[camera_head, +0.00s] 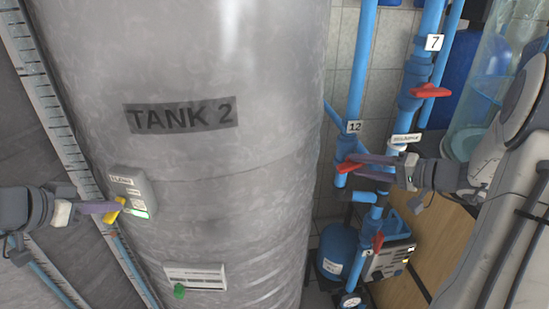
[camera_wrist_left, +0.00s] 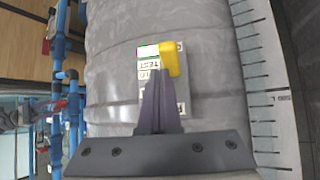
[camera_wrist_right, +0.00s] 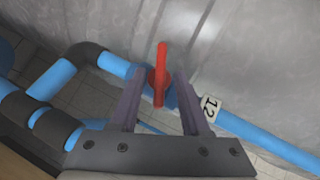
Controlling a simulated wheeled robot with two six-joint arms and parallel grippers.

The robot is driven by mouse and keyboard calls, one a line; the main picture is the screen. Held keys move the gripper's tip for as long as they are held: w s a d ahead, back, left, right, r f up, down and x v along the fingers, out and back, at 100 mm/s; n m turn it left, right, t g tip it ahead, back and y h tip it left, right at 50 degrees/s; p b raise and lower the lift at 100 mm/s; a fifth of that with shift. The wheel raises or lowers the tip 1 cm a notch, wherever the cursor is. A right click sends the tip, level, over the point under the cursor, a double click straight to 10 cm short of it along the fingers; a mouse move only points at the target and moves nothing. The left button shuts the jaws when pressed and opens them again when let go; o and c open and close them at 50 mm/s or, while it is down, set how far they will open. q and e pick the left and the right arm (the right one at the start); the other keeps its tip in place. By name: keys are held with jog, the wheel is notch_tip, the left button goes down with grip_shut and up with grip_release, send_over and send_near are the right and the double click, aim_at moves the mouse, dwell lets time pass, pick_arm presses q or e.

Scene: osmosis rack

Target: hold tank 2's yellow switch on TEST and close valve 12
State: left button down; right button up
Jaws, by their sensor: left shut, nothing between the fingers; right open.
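Tank 2 (camera_head: 190,70) is a large grey cylinder with a switch box (camera_head: 131,185) on its left side. The yellow switch (camera_head: 115,211) also shows in the left wrist view (camera_wrist_left: 170,57), beside the TEST label; its exact setting is hard to tell. My left gripper (camera_head: 118,207) is shut, with its tips against or just beside the switch. Valve 12's red handle (camera_head: 348,166) is on a blue pipe below the 12 tag (camera_head: 353,127). In the right wrist view the handle (camera_wrist_right: 160,75) stands across the pipe, between the fingers of my open right gripper (camera_wrist_right: 156,82).
Another red handle (camera_head: 430,91) sits by the 7 tag (camera_head: 434,42), and one more (camera_head: 378,242) is lower down. A panel with a green knob (camera_head: 179,291) is low on the tank. Blue pipes crowd the right side.

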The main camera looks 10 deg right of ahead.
jog(key=shift+x, duration=1.3)
grip_shut()
jog(key=shift+f+m+t+y, duration=0.15)
jog(key=shift+m+t+y, duration=0.35)
jog(key=shift+m+y, duration=0.35)
jog(key=shift+m+t+y, duration=0.5)
jog(key=shift+m+y, duration=0.05)
jog(key=shift+m, duration=0.1)
grip_release()
